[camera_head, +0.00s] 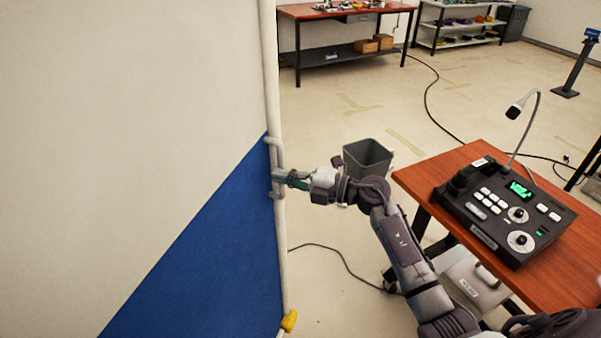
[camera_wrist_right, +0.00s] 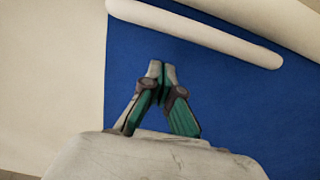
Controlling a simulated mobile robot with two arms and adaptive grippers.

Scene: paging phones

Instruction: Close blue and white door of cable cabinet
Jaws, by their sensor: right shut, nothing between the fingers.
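The blue and white door (camera_head: 225,245) of the cable cabinet fills the left of the head view, white above and blue below a slanted line. A light vertical handle (camera_head: 275,150) stands at its right edge. My right gripper (camera_head: 277,178) is at this edge, beside the handle. In the right wrist view, its green fingertips (camera_wrist_right: 157,72) are together with nothing between them, in front of the blue panel (camera_wrist_right: 235,95). The white handle bar (camera_wrist_right: 195,30) lies beyond the tips there. I cannot tell whether the fingers touch the door. My left gripper is not in view.
A wooden table (camera_head: 440,170) with a paging phone console (camera_head: 505,210) stands at the right, close to my right arm. A grey bin (camera_head: 368,158) stands behind the arm. Cables (camera_head: 335,252) run over the floor. A workbench (camera_head: 345,12) is at the back.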

